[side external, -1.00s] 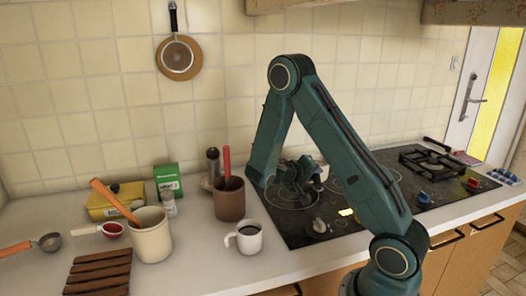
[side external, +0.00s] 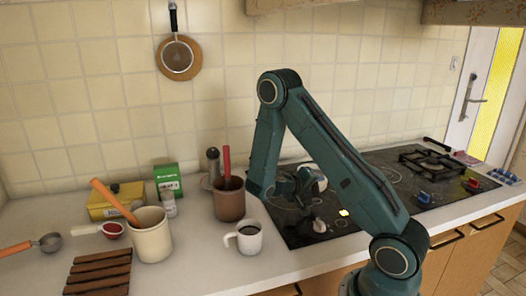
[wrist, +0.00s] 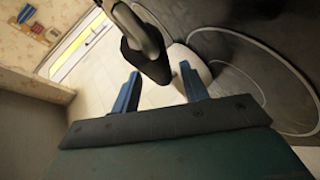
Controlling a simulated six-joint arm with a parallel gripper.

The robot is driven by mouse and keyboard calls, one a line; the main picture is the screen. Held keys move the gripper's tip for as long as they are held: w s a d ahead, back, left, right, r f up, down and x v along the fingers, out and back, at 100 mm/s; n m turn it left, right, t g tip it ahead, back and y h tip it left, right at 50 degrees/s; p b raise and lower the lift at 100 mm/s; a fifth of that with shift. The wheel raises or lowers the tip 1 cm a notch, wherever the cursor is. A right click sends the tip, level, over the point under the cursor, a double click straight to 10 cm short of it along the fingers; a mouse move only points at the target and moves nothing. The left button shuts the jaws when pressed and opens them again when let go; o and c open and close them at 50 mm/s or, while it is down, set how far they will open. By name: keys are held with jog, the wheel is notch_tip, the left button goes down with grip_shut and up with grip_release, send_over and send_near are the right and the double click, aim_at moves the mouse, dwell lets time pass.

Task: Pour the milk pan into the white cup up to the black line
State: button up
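The white cup (side external: 248,238) stands upright on the counter left of the stove, its handle to the left and its inside dark. The milk pan (side external: 320,182) shows as a small white part behind my gripper (side external: 306,198), over the stove; most of it is hidden. In the wrist view, the pan's dark handle (wrist: 148,48) reaches toward the space between the two blue fingers of my gripper (wrist: 163,88). The fingers are apart, with gaps beside the handle. A white part of the pan (wrist: 188,62) shows behind. The black line cannot be made out.
A brown pot with a red-handled tool (side external: 229,203) stands behind the cup. A cream crock (side external: 151,240), dark wooden rack (side external: 99,272) and green box (side external: 168,180) are further left. The black stovetop (side external: 370,205) lies under my gripper. Bare counter lies in front of the cup.

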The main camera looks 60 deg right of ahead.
jog(key=shift+f, duration=0.15)
jog(key=shift+w+a, duration=0.1)
jog(key=shift+a, duration=0.1)
jog(key=v, duration=1.3)
jog(key=shift+a+r, duration=0.15)
jog(key=shift+r, duration=0.1)
jog(key=shift+r, duration=0.1)
dwell(0.4)
jog(key=s+a+r+n+t+y, duration=0.4)
jog(key=s+a+r+t+y, duration=0.1)
jog(key=a, duration=0.5)
jog(key=s+a+r+n+t+y, duration=0.4)
jog(key=s+a+r+t+y, duration=0.1)
jog(key=a+r, duration=0.4)
jog(key=s+a+y, duration=0.1)
jog(key=y, duration=0.1)
jog(key=shift+s+r+n+y, duration=0.2)
jog(key=shift+s+n+y, duration=0.1)
jog(key=shift+s+n, duration=0.1)
jog(key=shift+w+a, duration=0.1)
